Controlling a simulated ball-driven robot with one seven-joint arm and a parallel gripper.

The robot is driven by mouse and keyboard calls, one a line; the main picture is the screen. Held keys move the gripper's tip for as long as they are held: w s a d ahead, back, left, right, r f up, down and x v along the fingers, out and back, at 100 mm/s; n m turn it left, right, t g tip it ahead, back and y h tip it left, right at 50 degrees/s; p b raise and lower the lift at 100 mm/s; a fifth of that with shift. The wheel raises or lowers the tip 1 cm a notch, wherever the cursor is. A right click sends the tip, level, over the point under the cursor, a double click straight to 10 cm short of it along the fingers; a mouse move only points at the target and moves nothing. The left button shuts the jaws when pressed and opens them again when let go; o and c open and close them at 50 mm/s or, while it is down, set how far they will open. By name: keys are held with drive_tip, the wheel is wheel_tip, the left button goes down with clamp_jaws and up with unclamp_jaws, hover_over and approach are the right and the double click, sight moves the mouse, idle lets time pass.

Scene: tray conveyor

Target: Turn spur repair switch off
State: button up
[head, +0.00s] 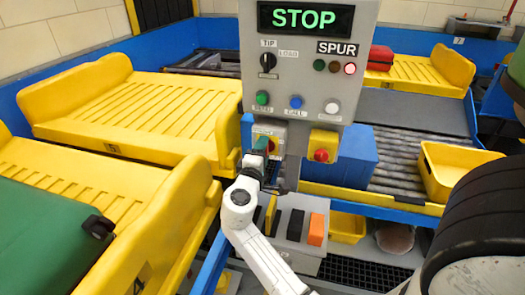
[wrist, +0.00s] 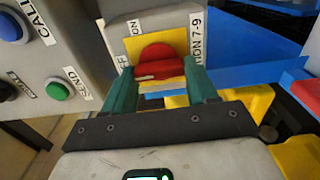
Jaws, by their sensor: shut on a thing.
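The repair switch is a red rotary knob (wrist: 157,60) on a yellow plate (wrist: 184,40), set in a light grey box below the control panel. In the wrist view its grip bar lies roughly level across the picture. An ON label shows above left of it, and a partly hidden label that seems to read OFF is at its left. My gripper (wrist: 162,82) has its green fingers on either side of the knob, shut on it. In the head view my gripper (head: 262,158) is at this box, left of a red button on yellow (head: 322,146), and covers much of the switch.
The grey panel (head: 302,72) shows a green STOP display (head: 306,18), a black selector (head: 267,61), and green, blue and white buttons. Yellow trays (head: 130,95) stand left. A blue box (head: 357,160) and a yellow bin (head: 450,168) are right.

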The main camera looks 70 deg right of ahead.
drive_tip(key=shift+w, duration=0.1)
idle(0.3)
drive_tip(key=o, duration=1.1)
drive_tip(key=shift+c, duration=0.2)
drive_tip(key=s+a+b, duration=0.1)
drive_tip(key=a, duration=1)
drive_tip(key=shift+b, duration=0.4)
drive_tip(key=shift+f, duration=0.1)
